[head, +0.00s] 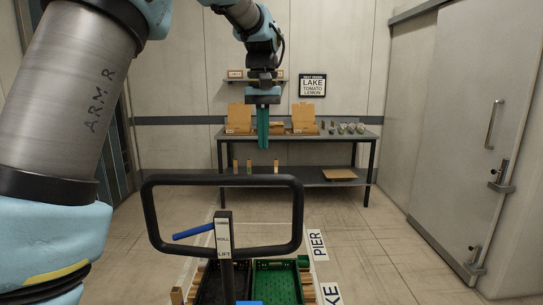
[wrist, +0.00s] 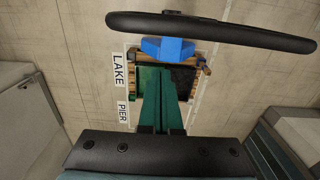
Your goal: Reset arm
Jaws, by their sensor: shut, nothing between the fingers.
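My gripper (head: 263,140) hangs from my raised arm in the upper middle of the head view, pointing down. Its green fingers are shut with nothing between them. In the wrist view the gripper (wrist: 168,98) points down toward the floor, above a green crate and a dark crate. The gripper is well apart from both crates.
A black handle frame (head: 299,214) with a blue lever (head: 193,231) stands close in front. A closed grey door (head: 478,130) is on the right. Floor on the right is clear.

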